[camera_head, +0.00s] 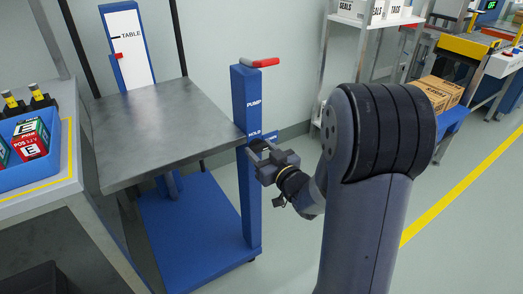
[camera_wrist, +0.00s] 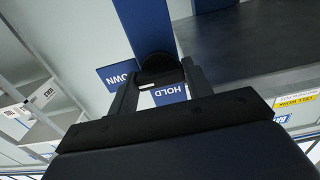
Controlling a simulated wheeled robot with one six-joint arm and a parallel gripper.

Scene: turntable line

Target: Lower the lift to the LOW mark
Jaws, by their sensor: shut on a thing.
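The lift has a grey metal platform (camera_head: 150,125) over a blue base (camera_head: 190,225). Its blue post (camera_head: 245,200) reads PUMP and HOLD and carries a red-gripped lever (camera_head: 262,63) on top. A white scale board (camera_head: 127,75) shows a TABLE mark, with a red pointer (camera_head: 117,56) below it. No LOW mark is visible; the platform hides the board's lower part. My gripper (camera_head: 262,150) is at the post below HOLD. In the wrist view its jaws are shut on a round black knob (camera_wrist: 158,70), between a DOWN plate (camera_wrist: 118,77) and a HOLD plate (camera_wrist: 172,93).
A bench (camera_head: 40,197) with a blue bin (camera_head: 25,170) of boxes stands close to the platform's left. A shelf (camera_head: 370,22) with white boxes stands behind my arm. Floor right of the post is partly clear, with a yellow line (camera_head: 460,188).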

